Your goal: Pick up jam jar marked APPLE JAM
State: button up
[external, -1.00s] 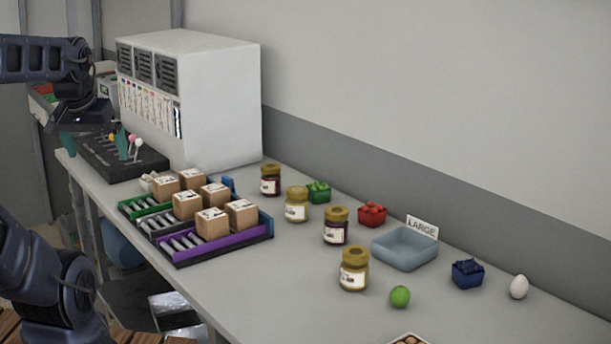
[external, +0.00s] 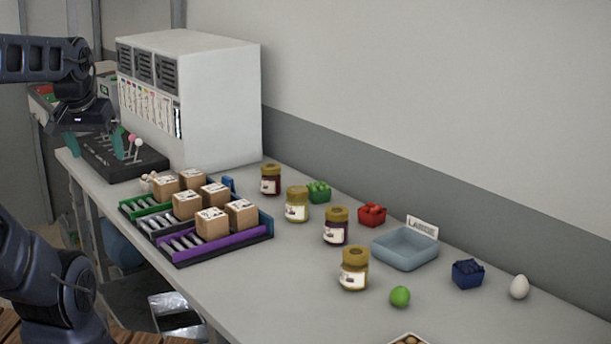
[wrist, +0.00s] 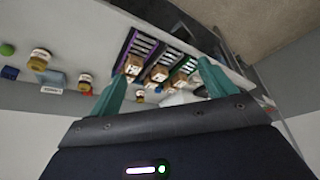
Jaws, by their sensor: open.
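Several jam jars with gold lids stand upright in a loose row on the grey table. Two have pale yellow contents: one near the front (external: 354,270) and one farther back (external: 297,205). Two are dark: one in the middle (external: 336,227) and one at the back (external: 270,181). Their label text is too small to read, so I cannot tell which says APPLE JAM. My gripper (external: 94,143), with teal fingers, is open and empty at the far left, well away from the jars. In the wrist view its fingers (wrist: 160,86) are spread, with jars (wrist: 40,60) beyond them to the left.
Brown boxes (external: 212,222) sit on coloured roller racks (external: 215,248) left of the jars. A white cabinet (external: 220,105) stands behind. A blue-grey tray (external: 405,250) marked LARGE, berry punnets (external: 372,214), a lime (external: 400,297) and an egg (external: 519,287) lie to the right.

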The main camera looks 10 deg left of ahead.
jog(key=w+d+f+n+h, duration=0.15)
jog(key=w+d+n, duration=0.25)
jog(key=w+d, duration=0.4)
jog(key=n+g+h, duration=0.3)
jog(key=n+g, duration=0.2)
jog(key=n, duration=0.9)
send_near(355, 265)
jog(key=w+f, duration=0.2)
jog(key=shift+w+x, duration=0.15)
jog(key=shift+x, duration=2.25)
jog(key=shift+w+x, duration=0.15)
jog(key=shift+x, duration=2.25)
jog(key=shift+d, duration=0.1)
jog(key=c, duration=1.3)
